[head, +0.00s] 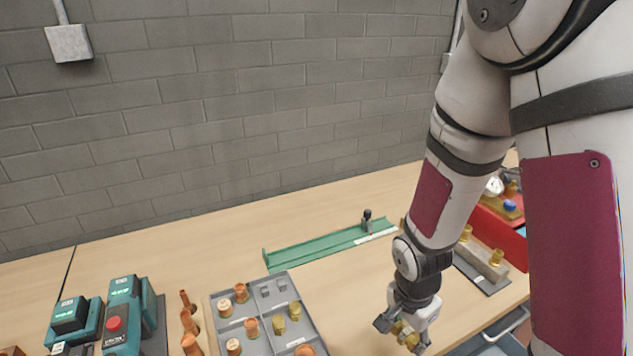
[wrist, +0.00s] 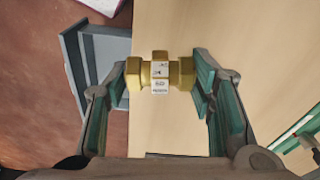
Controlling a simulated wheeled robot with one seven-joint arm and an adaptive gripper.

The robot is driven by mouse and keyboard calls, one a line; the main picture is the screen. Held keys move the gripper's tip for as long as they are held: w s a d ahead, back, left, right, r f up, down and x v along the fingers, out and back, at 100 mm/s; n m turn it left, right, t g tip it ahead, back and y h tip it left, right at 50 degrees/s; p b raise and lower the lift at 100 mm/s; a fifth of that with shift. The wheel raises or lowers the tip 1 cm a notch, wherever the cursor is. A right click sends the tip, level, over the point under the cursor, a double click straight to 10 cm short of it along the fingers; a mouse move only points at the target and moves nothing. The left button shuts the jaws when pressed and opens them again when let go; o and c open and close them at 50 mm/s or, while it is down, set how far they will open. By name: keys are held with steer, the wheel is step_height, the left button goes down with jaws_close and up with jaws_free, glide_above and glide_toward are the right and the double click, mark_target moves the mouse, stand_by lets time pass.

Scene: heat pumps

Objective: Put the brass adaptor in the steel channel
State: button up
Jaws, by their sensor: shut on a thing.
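My gripper (head: 405,332) is shut on a brass adaptor (wrist: 160,75), with one finger at each end. The adaptor has wide brass ends and a white printed label on its middle; it also shows in the head view (head: 411,341). It is held over the front part of the wooden bench. A long green channel (head: 325,246) lies at the back of the bench, left of my gripper. A grey metal channel-like piece (head: 480,259) with brass fittings at its ends lies to the right. I cannot tell from colour which one is the steel channel.
A grey compartment tray (head: 263,310) with copper and brass fittings stands at left. Teal tools (head: 122,315) and loose copper fittings (head: 189,320) are farther left. A red case (head: 500,235) is at the back right. A grey open drawer (wrist: 95,60) shows beside the bench edge.

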steer(key=w+r+n+y, duration=0.1)
steer(key=w+r+n, duration=0.1)
steer(key=w+n, duration=0.9)
steer(key=shift+w+a+r+n+t, duration=0.3)
steer(key=shift+w+t, duration=0.1)
steer(key=shift+w, duration=3.1)
